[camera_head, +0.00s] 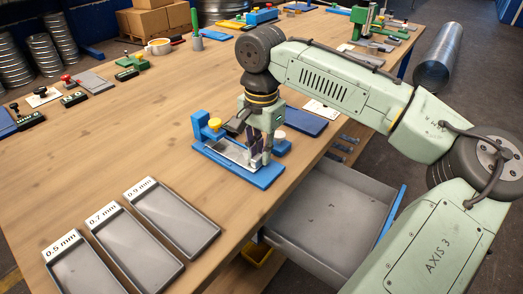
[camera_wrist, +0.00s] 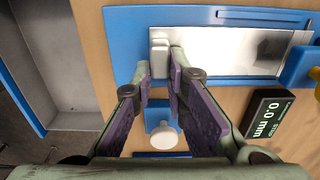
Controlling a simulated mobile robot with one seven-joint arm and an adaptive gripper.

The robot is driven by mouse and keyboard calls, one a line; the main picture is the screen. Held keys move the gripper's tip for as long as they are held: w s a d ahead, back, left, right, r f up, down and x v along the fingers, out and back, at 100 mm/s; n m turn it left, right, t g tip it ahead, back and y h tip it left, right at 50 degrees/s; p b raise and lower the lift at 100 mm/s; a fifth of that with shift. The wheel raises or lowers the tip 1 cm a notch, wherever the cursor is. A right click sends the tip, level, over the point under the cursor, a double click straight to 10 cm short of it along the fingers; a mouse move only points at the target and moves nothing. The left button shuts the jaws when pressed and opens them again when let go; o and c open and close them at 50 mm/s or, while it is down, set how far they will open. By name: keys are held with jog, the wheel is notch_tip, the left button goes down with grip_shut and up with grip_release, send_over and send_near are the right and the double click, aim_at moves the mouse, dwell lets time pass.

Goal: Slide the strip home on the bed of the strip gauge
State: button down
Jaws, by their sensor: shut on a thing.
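The strip gauge (camera_head: 240,174) has a blue base on the wooden table. Its base (camera_wrist: 124,22) fills the upper wrist view. The shiny metal strip (camera_wrist: 235,52) lies flat along the bed, its left end at my fingertips. My gripper (camera_head: 257,155) points down over the gauge. In the wrist view my gripper (camera_wrist: 166,62) is nearly closed, shut on the strip's end. The pale fingertips hide the exact contact. A yellow knob (camera_head: 214,123) stands at one end of the gauge. A cream knob (camera_wrist: 163,137) stands near my fingers.
A black readout (camera_wrist: 265,118) beside the gauge shows 0.0 mm. Trays marked 0.5 mm (camera_head: 54,259), 0.7 mm (camera_head: 101,219) and 0.9 mm (camera_head: 139,188) lie at the front. An open grey drawer (camera_head: 330,207) juts out below the table edge.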

jog(key=shift+w+a, duration=0.1)
jog(key=shift+a, duration=0.1)
jog(key=c, duration=1.5)
grip_release()
jog(key=shift+o, duration=0.2)
jog(key=shift+f, duration=0.1)
jog(key=o, duration=0.5)
notch_tip(320, 180, up, 5)
jog(key=p, duration=0.5)
jog(key=shift+r, duration=1.05)
